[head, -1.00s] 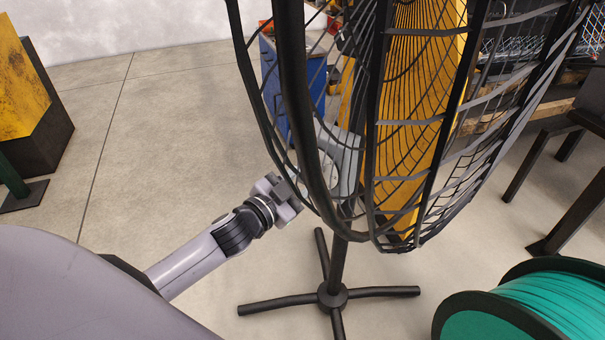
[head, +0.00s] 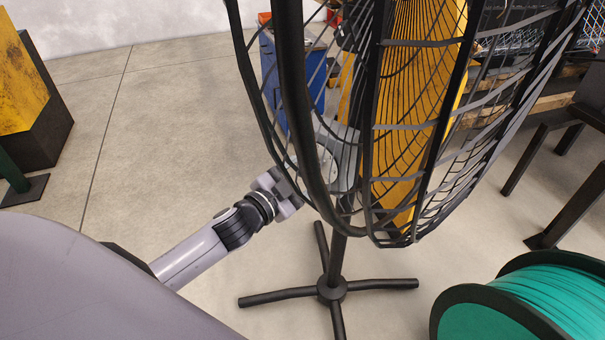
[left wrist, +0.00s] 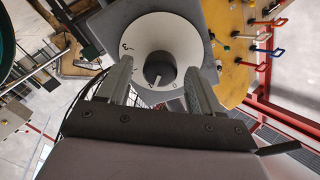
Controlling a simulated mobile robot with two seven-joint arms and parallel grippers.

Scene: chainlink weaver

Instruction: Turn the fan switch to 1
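The fan (head: 330,195) stands on a black pole with a crossed foot, its wire cage filling the middle of the head view. Its grey switch box (head: 345,165) shows behind the cage. In the left wrist view, the switch is a dark round knob (left wrist: 160,68) on a white dial (left wrist: 148,32) with a 3 at upper left and a 0 at lower right. A white mark on the knob points down. My left gripper (left wrist: 158,72) is open, with one finger on each side of the knob and gaps between. In the head view the cage partly hides this gripper (head: 288,188). My right gripper is out of view.
A teal cable spool (head: 530,300) stands at lower right, near the fan foot. A dark table (head: 575,150) is at right. A yellow and black block (head: 25,95) is at far left. A blue cabinet (head: 285,75) stands behind the fan. The floor left of the fan is clear.

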